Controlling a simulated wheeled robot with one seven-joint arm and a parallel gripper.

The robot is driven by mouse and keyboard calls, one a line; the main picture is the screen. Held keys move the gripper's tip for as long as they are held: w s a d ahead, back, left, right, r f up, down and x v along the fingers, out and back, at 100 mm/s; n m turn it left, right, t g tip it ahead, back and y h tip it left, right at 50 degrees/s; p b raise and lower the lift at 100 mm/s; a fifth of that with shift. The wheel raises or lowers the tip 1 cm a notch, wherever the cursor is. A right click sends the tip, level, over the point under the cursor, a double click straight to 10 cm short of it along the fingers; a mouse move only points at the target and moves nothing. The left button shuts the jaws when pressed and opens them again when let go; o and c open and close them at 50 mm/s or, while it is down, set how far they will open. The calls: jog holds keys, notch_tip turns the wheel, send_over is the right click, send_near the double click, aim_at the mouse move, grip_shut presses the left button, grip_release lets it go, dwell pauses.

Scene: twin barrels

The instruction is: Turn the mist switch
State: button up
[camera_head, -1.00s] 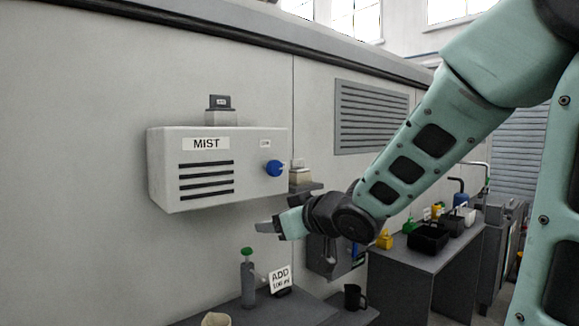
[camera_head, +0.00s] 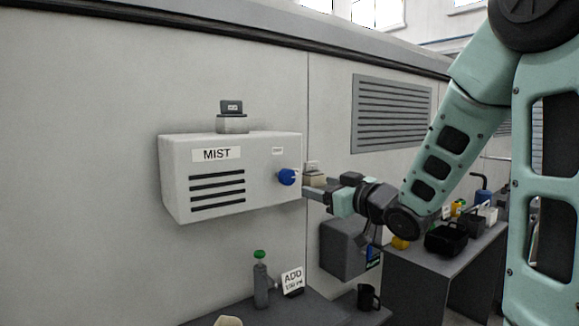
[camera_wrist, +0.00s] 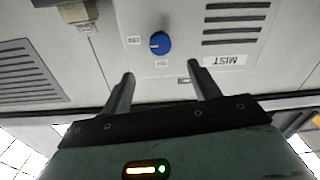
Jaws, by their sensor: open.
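The mist switch is a round blue knob (camera_head: 287,177) on the right part of the front of a white wall box (camera_head: 230,207) labelled MIST. In the wrist view the knob (camera_wrist: 160,43) has a white pointer mark, with small labels beside it. My gripper (camera_head: 312,192) is just right of the box's right edge in the head view, level a little below the knob. In the wrist view my gripper (camera_wrist: 160,78) has its two fingers apart and empty. The knob lies ahead of the gap between the fingertips, and I see no contact.
A small labelled block (camera_head: 232,124) stands on top of the box. A vent grille (camera_head: 392,113) is on the wall to the right. Below are a green-capped bottle (camera_head: 260,280), an ADD sign (camera_head: 292,281) and a black mug (camera_head: 368,297).

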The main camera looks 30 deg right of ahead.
aim_at(290, 178)
jog(key=w+p, duration=0.2)
jog(key=w, duration=0.2)
jog(key=w+p, duration=0.2)
jog(key=w, duration=0.2)
jog(key=w+a+p, duration=0.1)
jog(key=w+p, duration=0.1)
jog(key=w, duration=0.2)
jog(key=shift+w+p, duration=0.3)
jog(key=shift+w, duration=0.1)
jog(key=c, duration=1)
